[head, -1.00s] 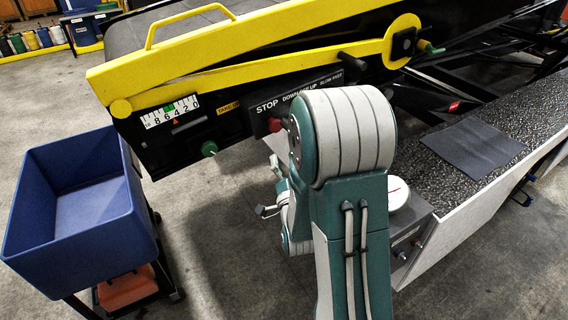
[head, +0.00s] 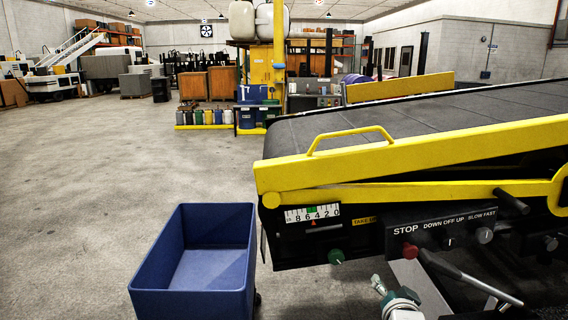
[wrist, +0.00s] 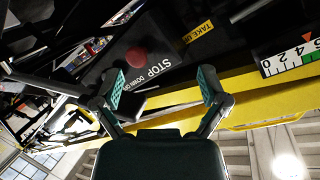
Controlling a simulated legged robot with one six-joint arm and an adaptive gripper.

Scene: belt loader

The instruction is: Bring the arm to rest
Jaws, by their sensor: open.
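My gripper (wrist: 162,88) is open and empty in the wrist view, its two green-padded fingers spread apart. Beyond it, upside down in that view, are the belt loader's red STOP button (wrist: 136,57) and black control panel. I cannot tell how far the fingers are from the panel. In the head view, a small teal and white part of my arm (head: 402,303) shows at the bottom edge, below the control panel (head: 440,232). The rest of my arm is out of that view.
The belt loader's yellow rail (head: 420,160) and dark belt (head: 400,125) fill the right side. Open concrete floor (head: 90,190) lies further left.

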